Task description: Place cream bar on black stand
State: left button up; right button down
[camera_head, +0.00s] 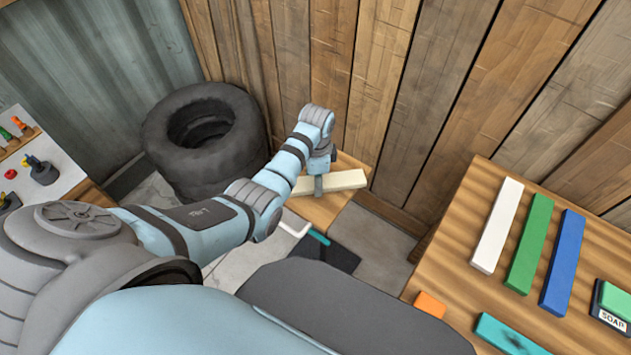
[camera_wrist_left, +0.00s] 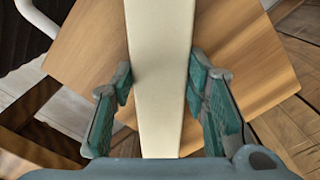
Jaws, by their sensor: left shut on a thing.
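The cream bar (camera_head: 345,181) is a long pale block at the small wooden surface by the plank wall. My left gripper (camera_head: 319,184) is over its middle and shut on it. In the left wrist view the cream bar (camera_wrist_left: 161,40) runs from top to bottom between the two green fingers of the left gripper (camera_wrist_left: 160,85). I cannot tell whether the bar touches the wood under it. No black stand is clearly identifiable; a flat black thing (camera_head: 343,258) lies low in front of the wooden surface, partly hidden. My right gripper is not in view.
The wooden surface (camera_head: 318,211) is small and otherwise bare. Stacked tyres (camera_head: 205,165) stand left of my arm. A wooden table (camera_head: 450,245) at the right holds white (camera_head: 497,225), green (camera_head: 529,243) and blue (camera_head: 562,262) bars. A white-topped table (camera_head: 55,190) is at the far left.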

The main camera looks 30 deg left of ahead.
pick_arm(q)
jog(key=o, duration=1.4)
jog(key=shift+f, duration=0.1)
jog(key=shift+o, duration=0.2)
notch_tip(320, 180, up, 12)
jog(key=p, duration=0.3)
jog(key=shift+r, duration=0.2)
